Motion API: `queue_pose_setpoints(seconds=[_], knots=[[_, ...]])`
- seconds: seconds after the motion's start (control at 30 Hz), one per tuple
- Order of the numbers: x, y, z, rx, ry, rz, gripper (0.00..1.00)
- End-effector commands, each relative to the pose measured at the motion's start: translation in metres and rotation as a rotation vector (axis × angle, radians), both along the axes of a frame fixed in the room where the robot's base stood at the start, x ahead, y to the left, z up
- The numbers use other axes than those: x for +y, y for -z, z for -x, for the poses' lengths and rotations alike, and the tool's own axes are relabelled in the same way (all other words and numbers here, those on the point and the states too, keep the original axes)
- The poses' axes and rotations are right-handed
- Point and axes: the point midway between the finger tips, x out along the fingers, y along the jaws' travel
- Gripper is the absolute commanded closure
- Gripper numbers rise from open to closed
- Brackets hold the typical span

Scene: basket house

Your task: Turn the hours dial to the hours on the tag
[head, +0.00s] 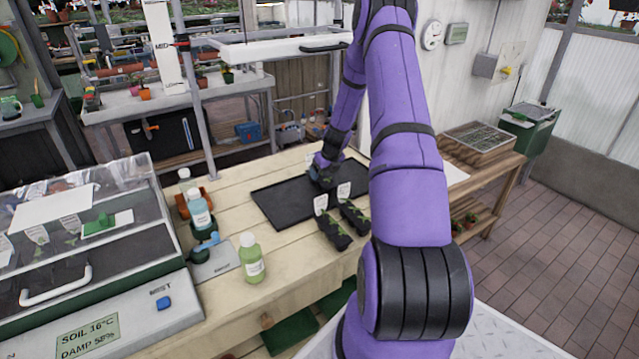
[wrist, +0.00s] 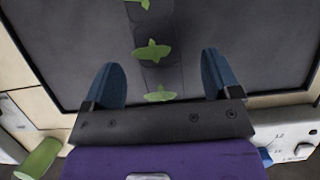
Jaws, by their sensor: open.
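My gripper (head: 325,172) is open, low over the black tray (head: 272,205) on the wooden bench. In the wrist view its two blue fingers (wrist: 162,82) stand apart on either side of a dark strip of seedlings (wrist: 155,50) in the tray. I cannot tell whether they touch it. Two more seedling strips (head: 334,232) with white tags (head: 321,204) stand at the tray's near edge; their writing is too small to read. A white panel (wrist: 290,143) with small dark figures shows at the wrist view's lower right. I cannot make out the hours dial for certain.
A green bottle (head: 251,258) and a blue-labelled bottle (head: 199,213) stand left of the tray. A lidded propagator (head: 125,262) with a blue mist button (head: 164,303) fills the bench's left. A white lamp bar (head: 280,48) hangs above.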

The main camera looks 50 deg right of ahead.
Motion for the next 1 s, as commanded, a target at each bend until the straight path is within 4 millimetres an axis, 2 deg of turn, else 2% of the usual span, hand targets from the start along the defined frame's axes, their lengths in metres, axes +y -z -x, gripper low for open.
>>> queue_pose_setpoints(seconds=[0.27,0.6,0.9,0.93,1.0], knots=[[0.000,0.018,-0.007,0.001,-0.003,-0.001,0.17],[-0.002,0.057,-0.023,0.000,-0.001,-0.001,0.17],[-0.003,0.060,-0.025,-0.001,-0.003,0.000,0.17],[-0.003,0.060,-0.025,0.000,-0.003,0.000,0.19],[-0.002,0.060,-0.025,0.000,-0.002,0.000,0.36]])
